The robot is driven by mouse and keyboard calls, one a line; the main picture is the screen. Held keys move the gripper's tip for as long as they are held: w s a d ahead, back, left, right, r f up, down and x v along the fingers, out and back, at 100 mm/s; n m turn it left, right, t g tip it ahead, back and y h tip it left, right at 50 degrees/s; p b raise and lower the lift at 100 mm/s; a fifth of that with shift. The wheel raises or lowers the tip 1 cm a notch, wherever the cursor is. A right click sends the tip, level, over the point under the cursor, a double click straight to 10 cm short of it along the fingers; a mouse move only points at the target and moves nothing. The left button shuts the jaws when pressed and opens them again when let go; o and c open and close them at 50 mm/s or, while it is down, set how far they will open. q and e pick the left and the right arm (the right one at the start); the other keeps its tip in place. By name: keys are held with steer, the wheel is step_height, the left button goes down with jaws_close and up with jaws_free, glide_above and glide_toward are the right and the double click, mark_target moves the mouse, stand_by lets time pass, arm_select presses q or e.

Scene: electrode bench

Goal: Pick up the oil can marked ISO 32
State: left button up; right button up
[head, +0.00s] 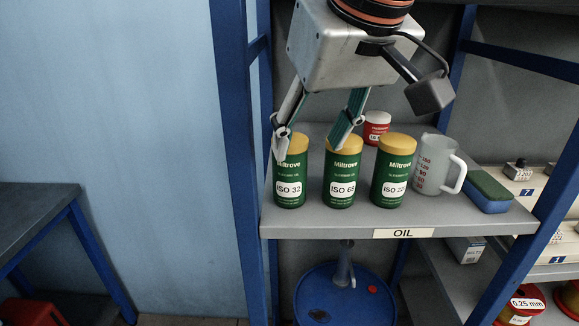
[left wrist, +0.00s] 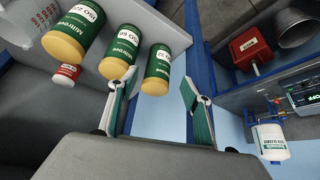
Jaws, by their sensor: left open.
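The ISO 32 oil can (head: 289,187), green with a yellow lid and white label, stands upright at the left end of the OIL shelf. In the left wrist view the can (left wrist: 157,66) appears inverted, beyond and between my fingers. My left gripper (head: 311,146) is open and empty, in front of the cans. In the head view, one finger overlaps the ISO 32 can's upper left and hides part of its lid. The other finger overlaps the ISO 68 can's (head: 341,187) top. I cannot tell whether either finger touches a can. My right gripper is not in view.
A third matching can (head: 391,187), whose label begins ISO 22, stands to the right. Beyond are a measuring jug (head: 434,166), a sponge (head: 487,192) and a red jar (head: 377,126) behind. Blue rack posts (head: 238,150) flank the shelf (head: 330,226). A blue drum (head: 343,295) stands below.

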arm_select(q)
glide_above(290, 171)
steer(key=d, duration=0.1)
steer(key=shift+w+a+f+p, duration=0.3)
steer(key=shift+w+f+p, duration=0.05)
steer(key=shift+w+f, duration=0.7)
steer(key=shift+f, duration=0.3)
jaws_close()
